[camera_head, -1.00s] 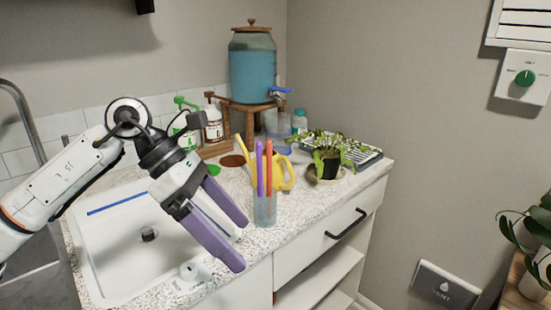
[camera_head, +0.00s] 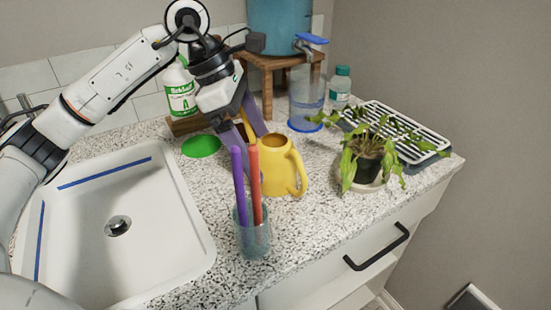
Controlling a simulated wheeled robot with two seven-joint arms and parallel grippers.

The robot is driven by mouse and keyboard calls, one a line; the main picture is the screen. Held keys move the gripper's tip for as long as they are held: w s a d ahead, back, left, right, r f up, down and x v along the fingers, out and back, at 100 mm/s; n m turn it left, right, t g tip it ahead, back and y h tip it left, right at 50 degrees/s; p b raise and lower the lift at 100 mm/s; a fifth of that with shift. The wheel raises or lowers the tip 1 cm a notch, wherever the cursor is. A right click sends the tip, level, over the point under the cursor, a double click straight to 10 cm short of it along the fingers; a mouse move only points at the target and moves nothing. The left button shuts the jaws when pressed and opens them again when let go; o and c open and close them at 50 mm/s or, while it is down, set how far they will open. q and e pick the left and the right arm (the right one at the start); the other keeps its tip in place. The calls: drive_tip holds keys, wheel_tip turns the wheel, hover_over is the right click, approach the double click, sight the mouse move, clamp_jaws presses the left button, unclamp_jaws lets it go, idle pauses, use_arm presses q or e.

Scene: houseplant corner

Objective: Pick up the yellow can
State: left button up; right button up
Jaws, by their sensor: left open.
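The yellow can (camera_head: 279,168) is a watering can standing upright on the speckled counter, with its loop handle on the right. My left gripper (camera_head: 246,138) is open, its purple fingers pointing down at the can's left side and partly hiding its spout. I cannot tell whether the fingers touch the can. A clear cup (camera_head: 254,241) with a purple and an orange stick stands in front and hides part of the can's lower left. My right gripper is not in view.
A sink (camera_head: 182,236) lies to the left. Behind are a dispenser (camera_head: 280,22) on a wooden stand, a clear pitcher (camera_head: 306,98) and a white-green bottle (camera_head: 181,98). A potted plant (camera_head: 369,167) and a drying rack (camera_head: 425,150) stand to the right. The counter right of the cup is clear.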

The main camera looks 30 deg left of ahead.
use_arm(q)
drive_tip(key=x, duration=0.6)
drive_tip(key=shift+w+a, duration=0.15)
drive_tip(key=shift+w, duration=0.1)
drive_tip(key=c, duration=1.2)
